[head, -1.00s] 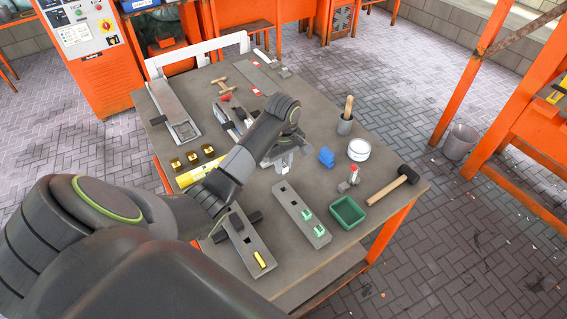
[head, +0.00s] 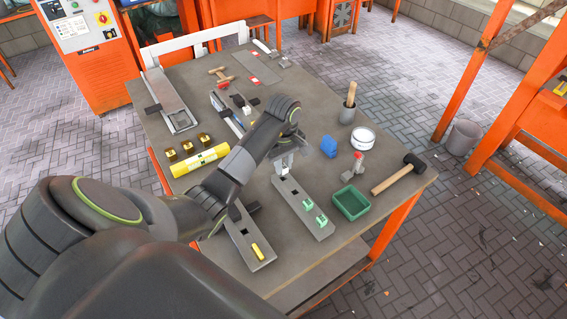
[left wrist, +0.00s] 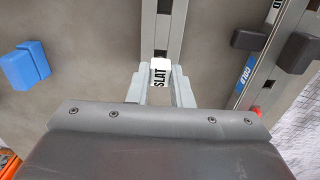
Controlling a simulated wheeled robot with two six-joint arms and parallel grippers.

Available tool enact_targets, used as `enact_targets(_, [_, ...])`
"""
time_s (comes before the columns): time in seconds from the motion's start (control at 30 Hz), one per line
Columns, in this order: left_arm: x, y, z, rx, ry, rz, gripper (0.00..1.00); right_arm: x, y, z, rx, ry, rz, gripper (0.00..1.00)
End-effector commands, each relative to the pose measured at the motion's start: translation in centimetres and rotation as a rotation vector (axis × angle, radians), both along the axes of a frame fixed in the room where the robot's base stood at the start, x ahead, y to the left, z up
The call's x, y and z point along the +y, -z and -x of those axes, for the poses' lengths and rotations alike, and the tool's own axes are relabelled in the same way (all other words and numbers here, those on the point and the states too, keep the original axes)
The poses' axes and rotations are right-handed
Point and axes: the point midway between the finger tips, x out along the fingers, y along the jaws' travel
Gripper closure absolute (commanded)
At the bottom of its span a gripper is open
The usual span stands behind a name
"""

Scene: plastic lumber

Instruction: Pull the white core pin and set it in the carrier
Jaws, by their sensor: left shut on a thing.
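My left gripper (head: 284,168) is shut on a small white block, which I take to be the core pin (left wrist: 160,72); its face reads "SLAT" in the left wrist view. The gripper is over the far end of a long grey bar (head: 312,228) with a square hole and two green pieces, perhaps the carrier. In the left wrist view a grey grooved bar (left wrist: 148,25) runs just beyond the pin; I cannot tell whether pin and bar touch. A second grey bar (head: 242,240) with a yellow piece lies nearer. My right gripper is not in view.
A blue block (head: 328,147), a white tub (head: 363,139), a green tray (head: 351,202) and a mallet (head: 399,174) are on the right. A yellow tube (head: 200,161) and brass blocks lie left. A blue-labelled rail (left wrist: 250,80) is near the gripper.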

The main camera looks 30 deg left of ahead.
Motion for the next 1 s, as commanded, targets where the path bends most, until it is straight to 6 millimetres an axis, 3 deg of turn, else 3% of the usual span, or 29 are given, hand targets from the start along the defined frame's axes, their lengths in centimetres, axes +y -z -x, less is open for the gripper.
enact_targets(1.0, [0.01,0.25,0.00,0.000,0.000,0.000,1.00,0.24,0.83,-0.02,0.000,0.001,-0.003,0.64])
